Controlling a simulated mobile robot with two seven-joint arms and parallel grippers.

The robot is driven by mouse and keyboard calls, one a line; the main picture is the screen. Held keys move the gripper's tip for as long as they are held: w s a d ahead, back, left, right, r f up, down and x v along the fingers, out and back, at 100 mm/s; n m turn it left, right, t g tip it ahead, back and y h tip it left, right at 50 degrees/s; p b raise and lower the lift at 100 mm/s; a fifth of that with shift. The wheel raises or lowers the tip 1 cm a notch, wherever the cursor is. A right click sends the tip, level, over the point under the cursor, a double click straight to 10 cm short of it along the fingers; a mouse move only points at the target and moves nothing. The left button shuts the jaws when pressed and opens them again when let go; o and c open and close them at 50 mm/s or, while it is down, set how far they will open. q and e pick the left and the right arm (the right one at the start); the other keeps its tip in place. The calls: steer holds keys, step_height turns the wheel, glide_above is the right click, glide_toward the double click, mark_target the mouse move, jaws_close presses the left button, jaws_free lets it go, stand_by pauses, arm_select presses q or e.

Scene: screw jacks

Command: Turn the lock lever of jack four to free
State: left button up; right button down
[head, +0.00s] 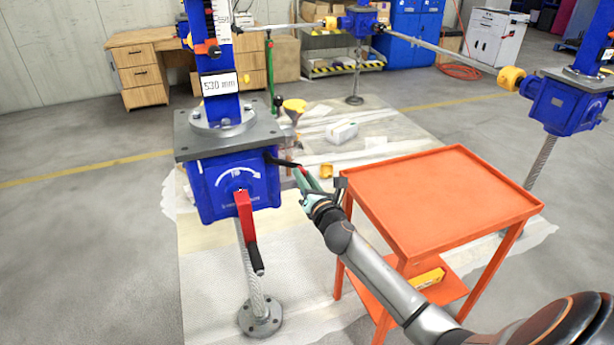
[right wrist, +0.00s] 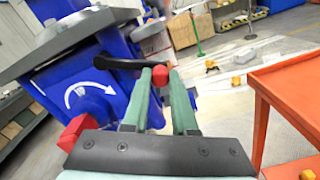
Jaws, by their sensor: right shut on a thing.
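The near blue jack (head: 235,185) stands at the left, with a "530 mm" sign above its grey top plate; I cannot read a jack number. A black lever with a red knob (head: 281,162) sticks out from its right side, roughly level. I take this as the lock lever; it also shows in the right wrist view (right wrist: 128,63). My right gripper (head: 300,178) is shut on the red knob at its end, with the green fingers on both sides of it (right wrist: 160,76). A red crank with a black grip (head: 248,228) hangs down on the jack's front. My left gripper is not in view.
An orange table (head: 440,195) stands close to the right of my right arm. Another blue jack (head: 565,103) stands at the right and one (head: 358,22) at the back, joined by shafts.

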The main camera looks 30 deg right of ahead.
arm_select(q)
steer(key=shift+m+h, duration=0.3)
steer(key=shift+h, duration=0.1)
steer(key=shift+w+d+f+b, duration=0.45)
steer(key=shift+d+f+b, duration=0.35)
steer(key=shift+b, duration=0.55)
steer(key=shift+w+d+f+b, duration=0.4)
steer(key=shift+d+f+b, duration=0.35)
steer(key=shift+b, duration=0.6)
arm_select(e)
steer(key=w+a+f+m, duration=0.1)
steer(key=a+f+m, duration=0.3)
steer(key=a+m, duration=0.3)
steer(key=shift+w+a+f+m, duration=0.15)
steer(key=shift+w+f+m, duration=0.25)
steer(key=shift+m, duration=2.3)
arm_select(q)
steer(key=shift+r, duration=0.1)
arm_select(e)
steer(key=shift+a, duration=0.1)
steer(key=c, duration=0.7)
jaws_free()
steer(key=shift+r, duration=0.1)
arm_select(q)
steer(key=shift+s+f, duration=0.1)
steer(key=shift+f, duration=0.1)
